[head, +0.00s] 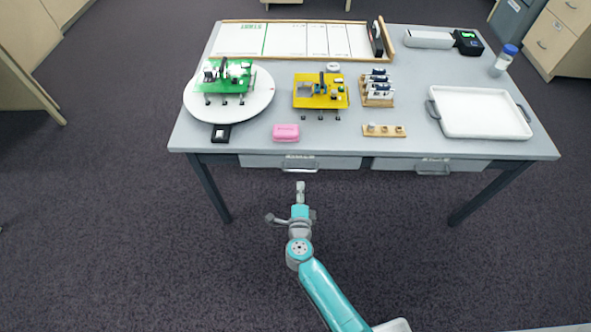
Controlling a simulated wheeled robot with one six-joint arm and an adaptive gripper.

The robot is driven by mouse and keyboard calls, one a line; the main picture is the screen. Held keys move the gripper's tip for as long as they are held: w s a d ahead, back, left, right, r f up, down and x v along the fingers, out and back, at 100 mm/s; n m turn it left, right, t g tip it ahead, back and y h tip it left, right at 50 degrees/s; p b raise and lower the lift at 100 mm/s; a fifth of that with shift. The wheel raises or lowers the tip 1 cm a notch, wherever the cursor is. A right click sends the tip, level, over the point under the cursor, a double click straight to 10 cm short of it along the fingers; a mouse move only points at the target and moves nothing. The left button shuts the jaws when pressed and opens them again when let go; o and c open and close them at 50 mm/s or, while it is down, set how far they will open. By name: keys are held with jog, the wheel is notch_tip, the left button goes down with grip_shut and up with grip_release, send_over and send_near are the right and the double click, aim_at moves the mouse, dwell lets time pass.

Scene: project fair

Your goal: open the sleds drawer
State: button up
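Two grey drawers hang under the front edge of the table. The left drawer (258,161) has a metal handle (300,170), and the right drawer (390,164) has a similar handle (433,170). Both look shut. Small marks show above the handles but are too small to read, so I cannot tell which one is the sleds drawer. My gripper (300,186) is just in front of and below the left drawer's handle in the picture, pointing toward the table. It appears apart from the handle. Its fingers are too small to show whether they are open.
The grey table (400,70) carries a white turntable (202,106) with a green model, a yellow model (321,97), a pink box (286,132), wooden racks, a white tray (484,112) and a track board (290,40). Table legs stand either side. The carpet in front is clear.

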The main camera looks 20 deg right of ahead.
aim_at(301, 170)
jog(key=x, duration=1)
jog(key=shift+w+d, duration=0.15)
jog(key=shift+w, duration=0.1)
grip_shut()
